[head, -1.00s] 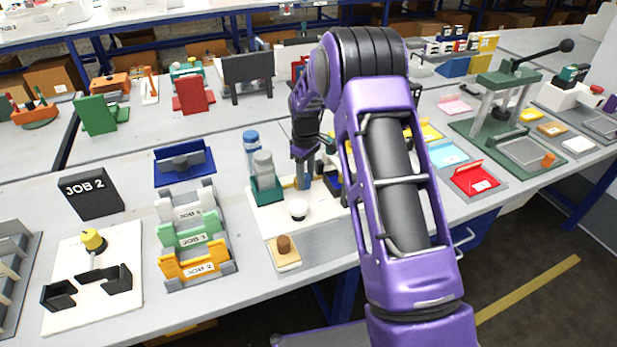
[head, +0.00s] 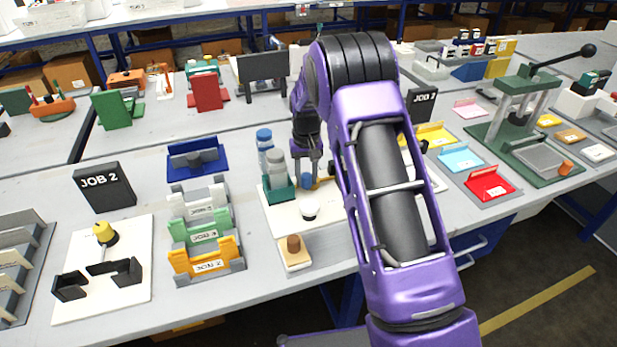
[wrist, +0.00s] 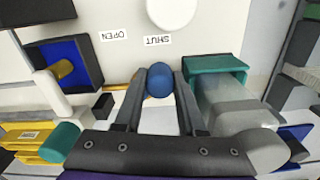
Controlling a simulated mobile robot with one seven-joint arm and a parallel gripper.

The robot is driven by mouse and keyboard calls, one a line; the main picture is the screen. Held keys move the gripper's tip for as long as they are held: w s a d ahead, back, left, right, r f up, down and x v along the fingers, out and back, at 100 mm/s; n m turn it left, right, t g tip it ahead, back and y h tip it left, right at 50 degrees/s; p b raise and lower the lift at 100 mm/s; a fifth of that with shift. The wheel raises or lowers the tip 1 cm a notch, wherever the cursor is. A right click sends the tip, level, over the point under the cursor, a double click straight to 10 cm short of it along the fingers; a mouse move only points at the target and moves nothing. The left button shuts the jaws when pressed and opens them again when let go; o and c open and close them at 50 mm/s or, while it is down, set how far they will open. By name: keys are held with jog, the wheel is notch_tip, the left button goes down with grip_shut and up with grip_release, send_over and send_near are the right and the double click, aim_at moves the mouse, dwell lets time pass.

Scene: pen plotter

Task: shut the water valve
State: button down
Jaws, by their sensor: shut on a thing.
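The valve's round blue knob (wrist: 159,80) sits between the two fingertips of my gripper (wrist: 158,88) in the wrist view, and the gripper is shut on it. The knob is close to an upside-down SHUT label (wrist: 157,40); an OPEN label (wrist: 113,37) lies to its left. A bit of brass shows just left of the knob, but the rest of the valve is hidden by the fingers. In the head view my gripper (head: 307,182) points down over the white board (head: 275,218), with the blue knob (head: 306,208) low at its tips.
A white round cap (head: 310,207) stands in front of the knob. A green holder with bottles (head: 278,190) is close on the gripper's left. A blue box (wrist: 70,62) with a brass piece is on the other side. A brown knob on a block (head: 294,250) stands nearer the front edge.

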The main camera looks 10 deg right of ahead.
jog(key=shift+w, duration=0.1)
dwell(0.3)
jog(key=c, duration=0.5)
grip_release()
jog(key=shift+a, duration=0.1)
